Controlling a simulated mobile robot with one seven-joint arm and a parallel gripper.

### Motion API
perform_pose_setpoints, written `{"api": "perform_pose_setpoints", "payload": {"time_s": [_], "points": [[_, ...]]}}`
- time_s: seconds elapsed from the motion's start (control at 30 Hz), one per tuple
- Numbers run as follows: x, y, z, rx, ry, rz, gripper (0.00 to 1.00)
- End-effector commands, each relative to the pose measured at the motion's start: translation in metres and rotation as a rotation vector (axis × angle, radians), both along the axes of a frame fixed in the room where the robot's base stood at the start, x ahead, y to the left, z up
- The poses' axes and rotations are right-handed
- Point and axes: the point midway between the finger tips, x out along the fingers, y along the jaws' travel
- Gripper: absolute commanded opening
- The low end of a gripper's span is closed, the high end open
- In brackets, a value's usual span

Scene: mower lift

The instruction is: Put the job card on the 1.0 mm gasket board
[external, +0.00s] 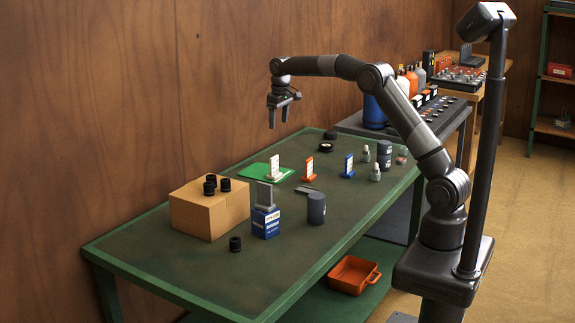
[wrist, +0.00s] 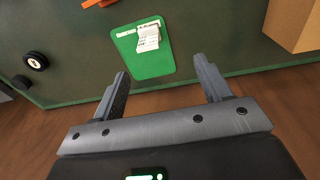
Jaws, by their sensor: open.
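A flat green board (external: 252,173) lies on the table near the wall; in the wrist view it (wrist: 150,66) has a white label strip at one edge. A white printed card-like piece (external: 275,168) stands on it, seen from above in the wrist view (wrist: 148,37). Similar white cards stand on an orange base (external: 308,168) and a blue base (external: 348,166). I cannot read which is the job card or the board's thickness. My gripper (external: 278,122) is open and empty, above the table by the wall; in the wrist view its fingers (wrist: 160,70) point towards the green board.
A cardboard box (external: 207,214) with black caps stands left. A blue box (external: 266,224) carrying a grey upright piece and a dark cylinder (external: 316,208) stand in front. Small bottles (external: 375,172) and a dark canister (external: 384,155) stand right. The near table end is mostly clear.

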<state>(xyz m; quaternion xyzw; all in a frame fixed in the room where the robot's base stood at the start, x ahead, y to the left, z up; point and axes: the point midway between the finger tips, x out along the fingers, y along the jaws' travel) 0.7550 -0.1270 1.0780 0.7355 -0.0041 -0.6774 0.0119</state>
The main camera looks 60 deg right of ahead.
Motion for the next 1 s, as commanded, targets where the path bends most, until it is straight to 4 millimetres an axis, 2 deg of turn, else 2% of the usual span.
{"api": "perform_pose_setpoints", "payload": {"time_s": [0.03,0.2,0.37,0.5,0.73,1.0], "points": [[-0.014,0.008,0.018,-0.004,-0.016,0.002,0.71],[-0.058,0.031,0.060,-0.013,-0.065,0.004,0.71],[-0.106,0.051,0.091,-0.017,-0.109,0.006,0.71],[-0.152,0.067,0.109,-0.019,-0.149,0.006,0.71],[-0.233,0.089,0.124,-0.018,-0.214,0.004,0.71],[-0.330,0.109,0.115,-0.008,-0.292,0.001,0.71]]}}
